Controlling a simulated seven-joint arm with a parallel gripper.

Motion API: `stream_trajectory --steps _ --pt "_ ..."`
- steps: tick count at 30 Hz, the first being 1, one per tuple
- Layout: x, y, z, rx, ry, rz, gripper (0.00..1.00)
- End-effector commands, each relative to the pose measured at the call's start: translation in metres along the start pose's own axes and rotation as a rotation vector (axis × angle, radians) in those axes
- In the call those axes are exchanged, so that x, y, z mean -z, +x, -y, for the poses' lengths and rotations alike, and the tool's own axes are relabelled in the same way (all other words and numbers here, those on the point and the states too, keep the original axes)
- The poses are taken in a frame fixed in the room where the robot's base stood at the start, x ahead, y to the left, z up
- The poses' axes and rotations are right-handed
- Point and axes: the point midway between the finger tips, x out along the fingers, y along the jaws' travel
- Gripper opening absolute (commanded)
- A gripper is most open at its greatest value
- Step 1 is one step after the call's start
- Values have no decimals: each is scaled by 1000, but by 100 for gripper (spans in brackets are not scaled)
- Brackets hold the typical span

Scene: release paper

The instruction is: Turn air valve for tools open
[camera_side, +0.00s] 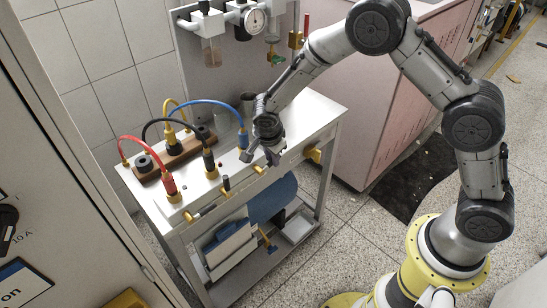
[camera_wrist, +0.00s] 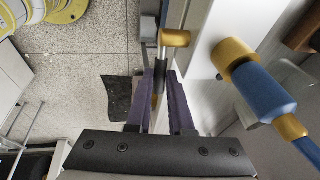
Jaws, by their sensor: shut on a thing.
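My gripper (camera_side: 262,157) is at the front edge of the metal cart's top, at its right part. In the wrist view my gripper (camera_wrist: 160,80) has two purple fingers closed around a slim dark valve handle (camera_wrist: 158,84). The handle lies along the fingers, below a brass valve body (camera_wrist: 176,38) at the cart's edge. No label telling which valve is for tools is readable.
The cart top (camera_side: 312,112) carries blue (camera_side: 205,106), black (camera_side: 168,121) and red (camera_side: 148,146) cables. A blue connector with a brass collar (camera_wrist: 236,58) stands close right of my fingers. More brass fittings (camera_side: 312,155) line the front edge. A gauge panel (camera_side: 235,70) stands behind.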

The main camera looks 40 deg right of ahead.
Motion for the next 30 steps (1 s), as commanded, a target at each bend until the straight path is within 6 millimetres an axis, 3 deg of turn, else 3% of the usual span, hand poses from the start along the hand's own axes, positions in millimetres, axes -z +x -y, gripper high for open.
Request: stream_trajectory --steps 18,30 --pt "-23 -20 5 7 -106 -529 0" --pt "-32 -25 6 6 -144 -728 0"
